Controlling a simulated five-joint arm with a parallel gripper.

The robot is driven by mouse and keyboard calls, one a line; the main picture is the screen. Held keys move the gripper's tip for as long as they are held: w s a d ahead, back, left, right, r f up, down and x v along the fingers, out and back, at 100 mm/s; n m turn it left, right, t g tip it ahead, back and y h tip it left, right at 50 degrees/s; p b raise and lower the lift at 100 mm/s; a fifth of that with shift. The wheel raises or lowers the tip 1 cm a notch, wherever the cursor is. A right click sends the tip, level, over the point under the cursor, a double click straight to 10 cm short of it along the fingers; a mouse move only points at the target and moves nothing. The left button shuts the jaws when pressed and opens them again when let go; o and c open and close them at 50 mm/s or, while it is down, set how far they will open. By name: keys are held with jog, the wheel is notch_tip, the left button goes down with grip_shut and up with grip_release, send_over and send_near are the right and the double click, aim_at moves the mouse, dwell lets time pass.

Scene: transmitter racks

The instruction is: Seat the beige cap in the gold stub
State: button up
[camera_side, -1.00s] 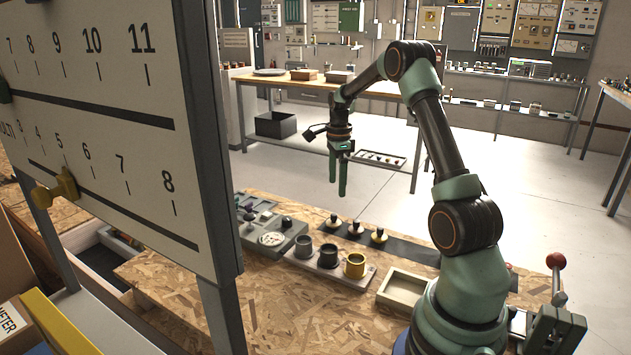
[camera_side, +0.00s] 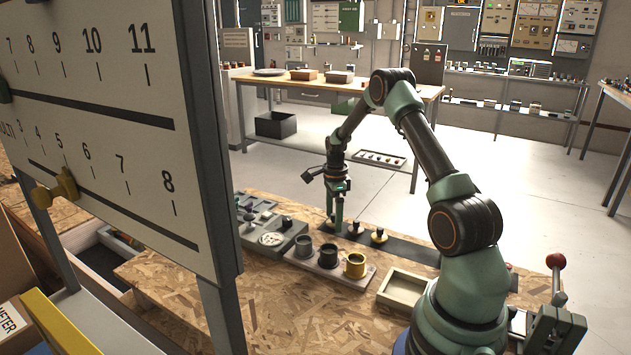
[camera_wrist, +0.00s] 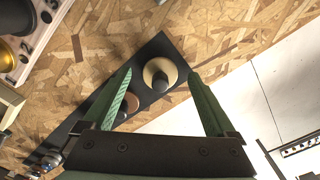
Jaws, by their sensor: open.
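The beige cap (camera_wrist: 153,68), a pale disc with a dark knob, stands on a dark strip (camera_wrist: 160,45) in the wrist view. My gripper (camera_wrist: 160,75) is open, with one green finger on each side of this cap; I see no grip on it. In the side view my gripper (camera_side: 335,217) is low over the left end of the row of caps, and its fingers partly hide the cap there. The gold stub (camera_side: 355,266) is the right-hand one of three cups on a rack, open at the top and empty-looking.
A grey stub (camera_side: 303,248) and a black stub (camera_side: 327,256) stand left of the gold one. A brown cap (camera_wrist: 131,102) sits close beside my left finger in the wrist view. An open tray (camera_side: 383,295) and a grey panel with knobs (camera_side: 287,244) flank the rack.

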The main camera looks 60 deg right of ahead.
jog(key=c, duration=1.4)
